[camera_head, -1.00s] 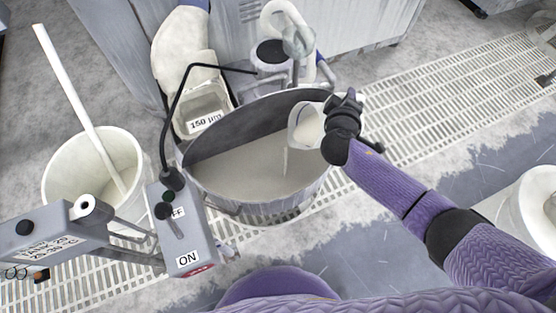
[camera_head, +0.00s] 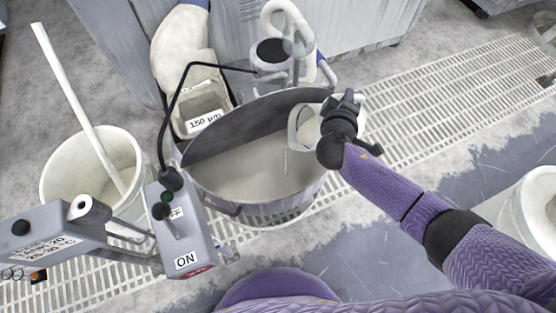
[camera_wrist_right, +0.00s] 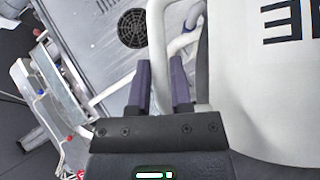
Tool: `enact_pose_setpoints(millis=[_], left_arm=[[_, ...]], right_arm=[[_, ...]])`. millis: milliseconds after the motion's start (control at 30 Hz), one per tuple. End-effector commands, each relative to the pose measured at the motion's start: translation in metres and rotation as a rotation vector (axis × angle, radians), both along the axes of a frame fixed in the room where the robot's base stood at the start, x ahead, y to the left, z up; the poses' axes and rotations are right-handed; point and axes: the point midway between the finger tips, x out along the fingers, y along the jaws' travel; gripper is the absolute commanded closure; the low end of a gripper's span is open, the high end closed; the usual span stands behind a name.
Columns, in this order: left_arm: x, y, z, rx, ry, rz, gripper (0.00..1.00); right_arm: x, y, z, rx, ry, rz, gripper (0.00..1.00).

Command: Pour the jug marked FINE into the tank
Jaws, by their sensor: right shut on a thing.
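The tank (camera_head: 205,180) is a round metal vessel holding pale grey liquid, in the middle of the head view. A white jug (camera_head: 303,128) is tilted over its right rim, with a thin pale stream falling from it into the tank. My right gripper (camera_head: 341,112) is shut on the jug in the head view. In the right wrist view, the gripper's fingers (camera_wrist_right: 160,88) close around the jug's handle (camera_wrist_right: 158,40). The jug's body (camera_wrist_right: 265,95) fills the right side there, with partial dark lettering cut off at the edge. My left gripper is not in view.
A white bucket (camera_head: 60,180) with a long white stick (camera_head: 70,95) stands left of the tank. A control box (camera_head: 182,235) marked ON is in front. A tub marked 150 µm (camera_head: 205,97) and a pump (camera_head: 272,55) stand behind. Another white container (camera_head: 530,215) is at right.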

Motion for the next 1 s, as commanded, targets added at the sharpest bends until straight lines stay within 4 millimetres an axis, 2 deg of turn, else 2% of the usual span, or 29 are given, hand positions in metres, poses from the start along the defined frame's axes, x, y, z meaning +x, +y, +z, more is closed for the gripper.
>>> enact_pose_setpoints(millis=[1000], left_arm=[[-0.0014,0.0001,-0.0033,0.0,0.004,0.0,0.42]], right_arm=[[-0.0017,0.0082,0.0017,-0.051,-0.02,0.0,1.0]])
